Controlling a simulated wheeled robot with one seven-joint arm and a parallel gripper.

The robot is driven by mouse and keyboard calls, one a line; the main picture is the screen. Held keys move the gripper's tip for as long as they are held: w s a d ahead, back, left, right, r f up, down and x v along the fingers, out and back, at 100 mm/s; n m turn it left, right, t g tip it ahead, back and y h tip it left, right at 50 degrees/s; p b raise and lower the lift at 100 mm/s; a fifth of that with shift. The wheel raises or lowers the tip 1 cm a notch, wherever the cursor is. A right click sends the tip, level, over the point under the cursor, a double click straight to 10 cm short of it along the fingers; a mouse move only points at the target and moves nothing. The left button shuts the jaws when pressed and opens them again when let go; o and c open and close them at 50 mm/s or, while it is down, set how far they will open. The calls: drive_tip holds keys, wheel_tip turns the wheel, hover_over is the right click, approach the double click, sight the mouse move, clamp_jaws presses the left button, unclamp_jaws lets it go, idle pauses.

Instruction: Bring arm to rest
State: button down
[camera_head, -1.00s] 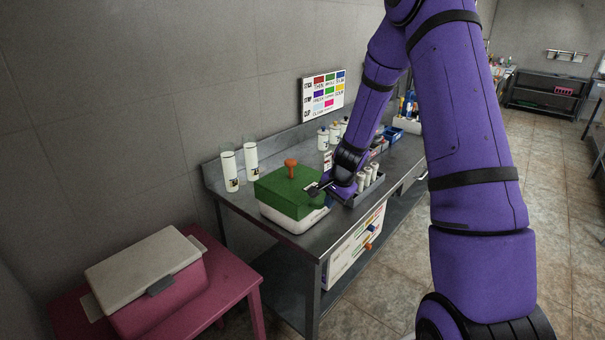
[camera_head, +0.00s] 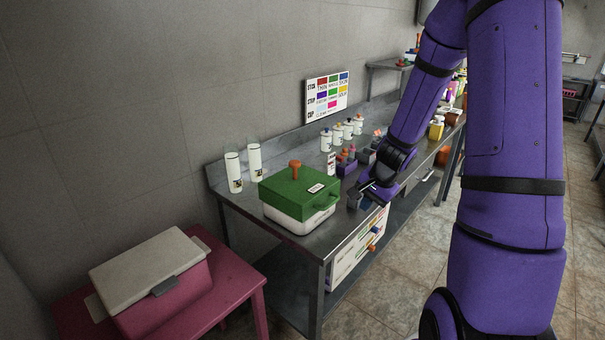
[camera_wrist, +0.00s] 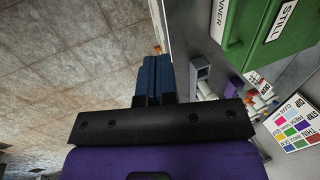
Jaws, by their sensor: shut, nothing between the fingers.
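My purple arm crosses the right half of the head view. My gripper (camera_head: 356,199) is at its end, above the front edge of the metal bench (camera_head: 318,243), to the right of the green-lidded box (camera_head: 287,189) and apart from it. In the wrist view my gripper (camera_wrist: 157,62) has its two blue fingers side by side, shut and empty. The green box (camera_wrist: 259,30) shows there at the upper right.
A pink cooler (camera_head: 165,299) with a pale lid stands on a pink table (camera_head: 253,284) at the lower left. Two white cylinders (camera_head: 234,172) stand at the bench's back left. White jars (camera_head: 337,134) and a colour chart (camera_head: 327,97) are behind. The floor (camera_head: 447,240) beside the bench looks clear.

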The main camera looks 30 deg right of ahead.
drive_tip(key=shift+r, duration=0.1)
drive_tip(key=s+a+r+n, duration=0.35)
drive_tip(key=a+r, duration=0.25)
drive_tip(key=r, duration=0.3)
drive_tip(key=s+a+r+n, duration=0.35)
drive_tip(key=a+r, duration=0.25)
drive_tip(key=r, duration=0.3)
drive_tip(key=s+a+r+n+t, duration=0.1)
drive_tip(key=s+a+r+n, duration=0.1)
drive_tip(key=s, duration=0.5)
drive_tip(key=s+a+r+n+h, duration=0.1)
drive_tip(key=s+a+r+n, duration=0.2)
drive_tip(key=s+r, duration=0.4)
drive_tip(key=shift+s+r+n+t, duration=0.3)
drive_tip(key=shift+n+t, duration=0.1)
drive_tip(key=shift+n, duration=0.4)
